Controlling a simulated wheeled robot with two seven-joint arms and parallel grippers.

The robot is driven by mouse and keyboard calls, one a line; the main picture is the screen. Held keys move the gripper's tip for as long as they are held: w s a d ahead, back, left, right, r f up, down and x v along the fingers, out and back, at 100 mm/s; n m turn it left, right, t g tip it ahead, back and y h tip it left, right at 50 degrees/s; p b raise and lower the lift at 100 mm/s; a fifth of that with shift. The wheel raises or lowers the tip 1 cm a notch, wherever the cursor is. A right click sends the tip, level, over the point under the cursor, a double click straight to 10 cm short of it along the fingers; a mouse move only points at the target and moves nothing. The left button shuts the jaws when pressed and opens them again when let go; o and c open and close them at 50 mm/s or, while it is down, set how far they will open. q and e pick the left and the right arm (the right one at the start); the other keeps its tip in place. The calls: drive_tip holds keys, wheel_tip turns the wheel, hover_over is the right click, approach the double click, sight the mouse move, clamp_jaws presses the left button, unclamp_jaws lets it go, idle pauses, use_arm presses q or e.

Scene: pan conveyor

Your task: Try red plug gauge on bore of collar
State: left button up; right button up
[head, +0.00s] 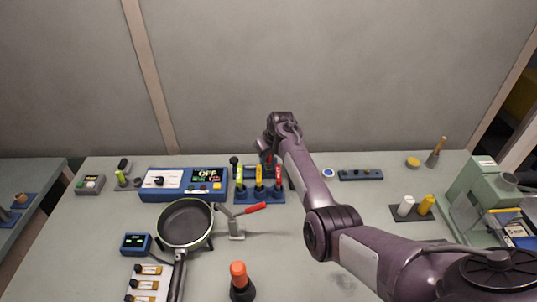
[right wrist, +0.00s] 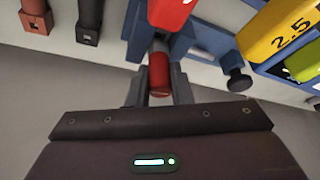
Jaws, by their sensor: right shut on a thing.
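The red plug gauge (head: 278,178) is in a blue stand (head: 262,198), beside a yellow gauge (head: 258,178) and a yellow-green one (head: 239,175). In the right wrist view its red labelled body (right wrist: 172,10) shows at the top, with a grey section and a red end (right wrist: 159,75) below. My right gripper (right wrist: 158,88) is shut on that red end, at the stand. In the head view the right gripper (head: 268,158) is partly hidden by its own arm. I cannot pick out the collar with certainty. My left gripper is not in view.
A blue control box (head: 185,183) stands left of the stand. A blue-rimmed round piece (head: 328,173) lies right of the arm. The table between arm and clamp is clear.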

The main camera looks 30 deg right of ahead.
drive_tip(key=shift+f+b, duration=0.4)
drive_tip(key=shift+f, duration=0.2)
drive_tip(key=shift+r, duration=0.1)
idle(0.9)
drive_tip(key=shift+r+p, duration=3.45)
drive_tip(key=shift+p, duration=0.1)
